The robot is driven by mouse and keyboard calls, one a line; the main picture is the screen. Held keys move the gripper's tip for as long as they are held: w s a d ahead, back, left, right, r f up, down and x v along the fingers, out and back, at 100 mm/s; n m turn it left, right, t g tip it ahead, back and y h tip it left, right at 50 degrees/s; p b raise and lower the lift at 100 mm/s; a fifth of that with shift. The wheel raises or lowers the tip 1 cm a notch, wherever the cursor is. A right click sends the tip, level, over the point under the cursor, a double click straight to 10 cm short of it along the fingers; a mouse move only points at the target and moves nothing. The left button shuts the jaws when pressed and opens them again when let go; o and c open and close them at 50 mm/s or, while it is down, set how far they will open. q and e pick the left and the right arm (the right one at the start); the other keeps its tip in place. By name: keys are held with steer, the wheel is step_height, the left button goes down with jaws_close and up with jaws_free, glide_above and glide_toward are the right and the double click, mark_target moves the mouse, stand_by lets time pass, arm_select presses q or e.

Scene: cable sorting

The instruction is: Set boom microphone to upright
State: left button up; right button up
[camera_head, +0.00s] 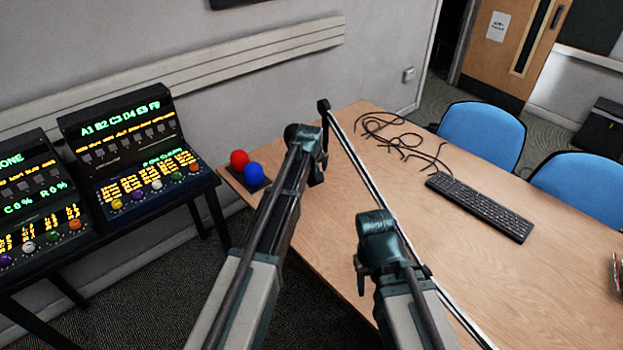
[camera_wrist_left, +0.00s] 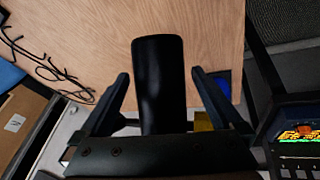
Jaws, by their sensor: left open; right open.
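The boom microphone (camera_head: 357,160) is a long thin silver pole with a black end piece at its far upper tip. It slants from that tip down to the lower right, not upright, and its lower part runs out of the picture. My left gripper (camera_head: 318,162) is close beside the pole near its black end. In the left wrist view its fingers (camera_wrist_left: 161,74) are apart, with a black rounded cylinder (camera_wrist_left: 158,85), apparently the microphone's end, between them and no clear contact. My right gripper (camera_head: 378,262) is left of the lower pole; its fingers are largely hidden.
The wooden table (camera_head: 500,285) carries a black keyboard (camera_head: 480,205), loose black cables (camera_head: 400,140), and a red ball (camera_head: 239,160) and blue ball (camera_head: 253,173) on a dark base. Control consoles (camera_head: 135,155) stand left. Blue chairs (camera_head: 483,135) stand behind the table.

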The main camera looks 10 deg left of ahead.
arm_select(q)
jaws_close()
stand_by(0.6)
